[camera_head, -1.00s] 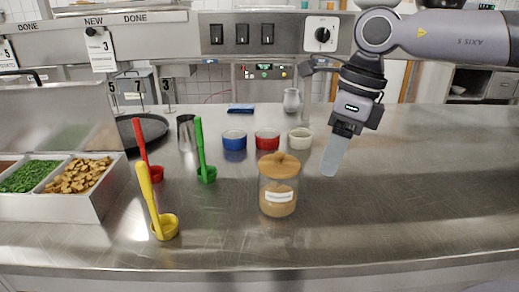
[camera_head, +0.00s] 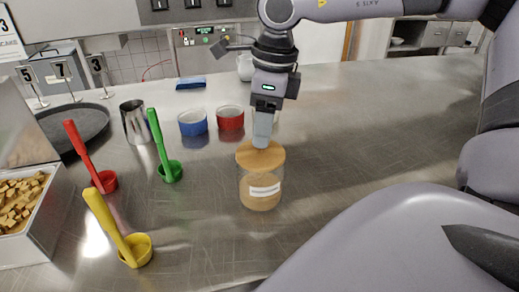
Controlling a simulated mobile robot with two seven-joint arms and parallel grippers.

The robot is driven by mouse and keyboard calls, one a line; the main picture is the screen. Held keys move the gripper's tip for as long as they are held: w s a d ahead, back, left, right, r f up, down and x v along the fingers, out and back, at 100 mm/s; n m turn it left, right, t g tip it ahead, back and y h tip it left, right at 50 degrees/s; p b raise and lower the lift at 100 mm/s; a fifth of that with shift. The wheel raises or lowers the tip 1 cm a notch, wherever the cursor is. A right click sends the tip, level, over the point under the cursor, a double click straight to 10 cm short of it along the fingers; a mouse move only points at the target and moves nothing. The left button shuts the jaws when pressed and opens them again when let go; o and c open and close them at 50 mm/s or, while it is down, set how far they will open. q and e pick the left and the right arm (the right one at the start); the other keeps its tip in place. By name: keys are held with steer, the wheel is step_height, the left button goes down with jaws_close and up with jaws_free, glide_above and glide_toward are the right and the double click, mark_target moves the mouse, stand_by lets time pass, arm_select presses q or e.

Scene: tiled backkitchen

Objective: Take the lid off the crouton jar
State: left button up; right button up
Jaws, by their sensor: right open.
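The crouton jar (camera_head: 262,192) is a clear glass jar with tan contents and a white label, upright on the steel counter. Its round wooden lid (camera_head: 250,159) sits on top. My right gripper (camera_head: 262,142) points down at the lid, its fingertips at the lid's knob area and hiding the knob. The fingers are seen edge-on, one behind the other; the gripper is open. I cannot tell whether they touch the lid. My left gripper is not in view.
Red (camera_head: 91,158), green (camera_head: 164,150) and yellow (camera_head: 118,232) ladles stand left of the jar. Blue (camera_head: 193,123) and red (camera_head: 230,118) bowls stand behind it, with a metal cup (camera_head: 135,122) further left. The counter right of the jar is clear apart from my arm.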

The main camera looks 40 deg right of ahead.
steer(key=shift+w+a+f, duration=0.1)
steer(key=shift+a+f, duration=0.05)
steer(key=shift+f, duration=1.1)
jaws_close()
step_height(320, 180, up, 20)
